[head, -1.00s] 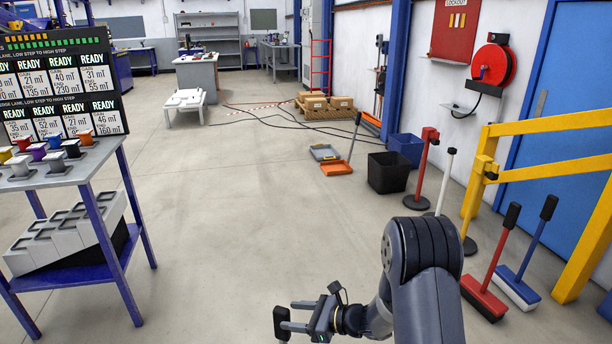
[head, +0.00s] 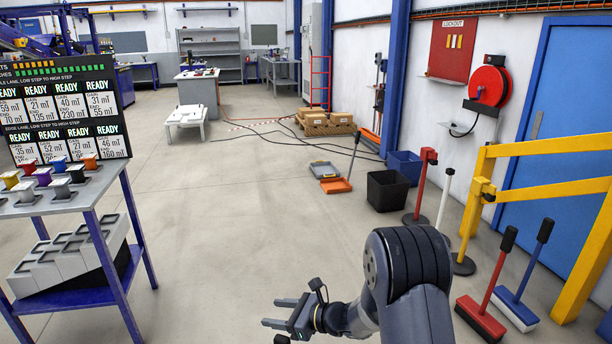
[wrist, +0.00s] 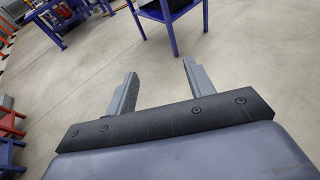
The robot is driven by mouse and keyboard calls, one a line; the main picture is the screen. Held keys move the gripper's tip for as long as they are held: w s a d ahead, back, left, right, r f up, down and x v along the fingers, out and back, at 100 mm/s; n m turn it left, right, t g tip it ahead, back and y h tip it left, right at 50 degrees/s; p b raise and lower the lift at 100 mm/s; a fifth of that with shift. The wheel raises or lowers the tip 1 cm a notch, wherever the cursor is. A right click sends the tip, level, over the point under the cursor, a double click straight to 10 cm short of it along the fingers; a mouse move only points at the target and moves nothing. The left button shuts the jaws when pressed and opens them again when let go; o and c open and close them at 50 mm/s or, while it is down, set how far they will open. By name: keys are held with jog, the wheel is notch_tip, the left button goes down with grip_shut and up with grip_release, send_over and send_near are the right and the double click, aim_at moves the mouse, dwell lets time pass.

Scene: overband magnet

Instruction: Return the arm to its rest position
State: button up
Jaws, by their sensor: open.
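My gripper (head: 278,312) is at the bottom middle of the head view, pointing left over bare floor. My arm bends down to it from the lower right. In the wrist view, the two grey fingers of my gripper (wrist: 158,82) stand apart with only floor between them. Nothing is held or touched. The gripper is well to the right of the table with the coloured blocks.
A blue-legged table (head: 88,190) with coloured blocks and a READY display (head: 70,115) stands at left. Brooms (head: 490,295), a yellow barrier (head: 480,190) and a black bin (head: 387,190) line the right. The middle floor (head: 230,220) is clear.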

jog(key=d+r+m+t+h+p, duration=0.1)
jog(key=d+r+m+t+p, duration=0.1)
jog(key=d+r+p, duration=0.2)
jog(key=d+r+m+t+h+p, duration=0.2)
jog(key=d+r+p, duration=0.2)
jog(key=r+p, duration=0.4)
jog(key=w+d+r+m+t+h+p, duration=0.1)
jog(key=d+r+p, duration=0.3)
jog(key=r, duration=0.7)
jog(key=shift+d+r+m+t+p, duration=0.4)
jog(key=shift+m+t+p, duration=0.15)
jog(key=shift+p, duration=0.4)
jog(key=shift+a, duration=0.1)
